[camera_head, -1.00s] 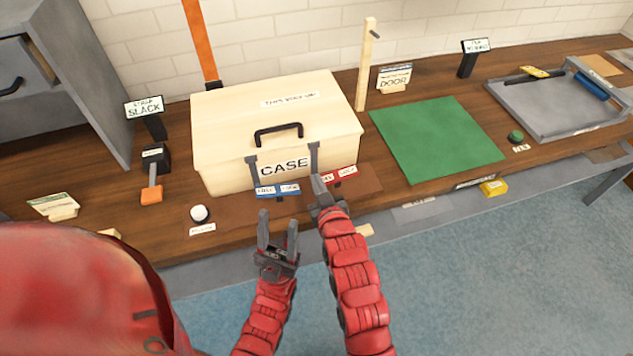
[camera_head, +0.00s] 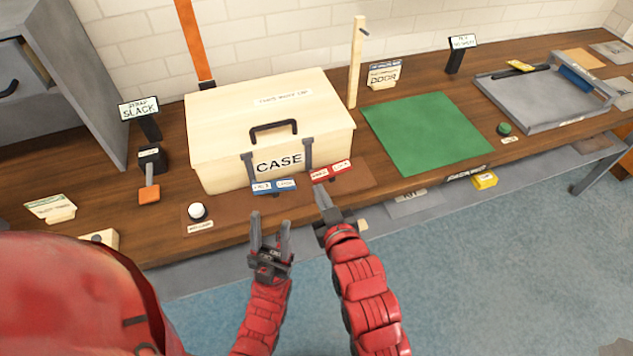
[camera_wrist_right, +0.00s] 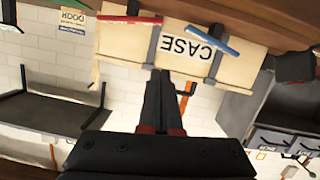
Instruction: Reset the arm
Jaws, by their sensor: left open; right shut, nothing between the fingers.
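My left gripper (camera_head: 270,238) is open and empty in front of the bench edge, its two fingers pointing up. My right gripper (camera_head: 322,200) is shut with nothing between its fingers, to the right of the left one and apart from the case. Its closed fingers show in the right wrist view (camera_wrist_right: 160,98). Both red arms come in from the bottom of the head view. The pale wooden case (camera_head: 225,150) stands closed on the bench, with a dark handle and two dark straps on its front. It appears upside down in the right wrist view (camera_wrist_right: 240,65).
Blue (camera_head: 275,187) and red (camera_head: 331,172) labelled pieces lie before the case. A white button (camera_head: 197,211) and an orange-ended lever (camera_head: 149,194) sit left. A green mat (camera_head: 428,133), a wooden post (camera_head: 356,62) and a grey tray (camera_head: 540,105) stand right. Floor before the bench is clear.

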